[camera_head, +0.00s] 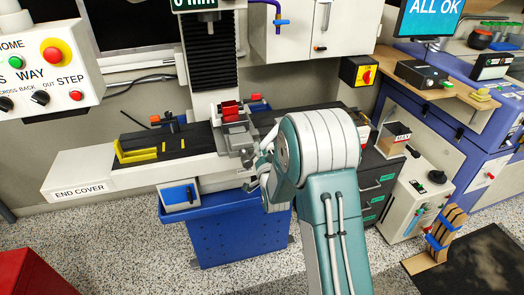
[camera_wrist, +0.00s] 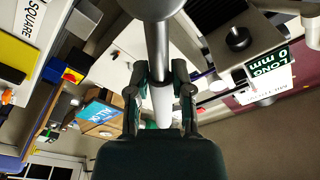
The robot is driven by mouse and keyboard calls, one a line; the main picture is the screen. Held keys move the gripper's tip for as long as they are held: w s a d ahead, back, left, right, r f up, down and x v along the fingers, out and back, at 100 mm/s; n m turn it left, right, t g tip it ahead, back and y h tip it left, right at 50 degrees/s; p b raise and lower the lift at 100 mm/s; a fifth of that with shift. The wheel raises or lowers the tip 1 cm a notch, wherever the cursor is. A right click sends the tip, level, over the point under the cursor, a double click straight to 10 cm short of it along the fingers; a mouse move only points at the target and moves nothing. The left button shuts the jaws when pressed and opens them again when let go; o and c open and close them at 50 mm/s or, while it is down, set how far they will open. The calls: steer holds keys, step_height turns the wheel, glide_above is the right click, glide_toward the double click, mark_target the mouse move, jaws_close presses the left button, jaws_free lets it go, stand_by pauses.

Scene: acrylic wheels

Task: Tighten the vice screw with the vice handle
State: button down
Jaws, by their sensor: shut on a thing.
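The grey vice (camera_head: 238,138) with red jaw parts (camera_head: 230,110) sits on the dark machine table, left of my arm. Its screw end (camera_head: 247,158) faces the front, close to my gripper (camera_head: 258,172), which is partly hidden by my arm. In the wrist view, my gripper (camera_wrist: 160,95) has its two dark fingers on either side of a pale metal bar, which looks like the vice handle (camera_wrist: 157,45). The bar runs up to a rounded metal part at the top edge. Where the handle meets the screw is not clear.
The machine table (camera_head: 185,145) carries a yellow block (camera_head: 138,150) on its left. A drawer cabinet (camera_head: 375,190) and a bench with a screen (camera_head: 432,18) are at the right. The speckled floor in front is mostly clear.

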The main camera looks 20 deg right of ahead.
steer(key=shift+a+r+n, duration=0.4)
steer(key=shift+a+n, duration=0.1)
steer(key=shift+n, duration=0.6)
steer(key=shift+w, duration=1.45)
steer(key=shift+d+f+m, duration=0.35)
steer(key=shift+d+m, duration=0.1)
steer(key=shift+m, duration=0.5)
steer(key=shift+d+f+m, duration=0.3)
steer(key=shift+d+m, duration=0.15)
steer(key=shift+m, duration=0.5)
steer(key=shift+d+f+m, duration=0.3)
steer(key=shift+f+m, duration=0.15)
steer(key=shift+m, duration=0.45)
steer(key=shift+d+f+m, duration=0.25)
steer(key=shift+f+m, duration=0.15)
steer(key=shift+m, duration=0.5)
steer(key=shift+g+h, duration=0.3)
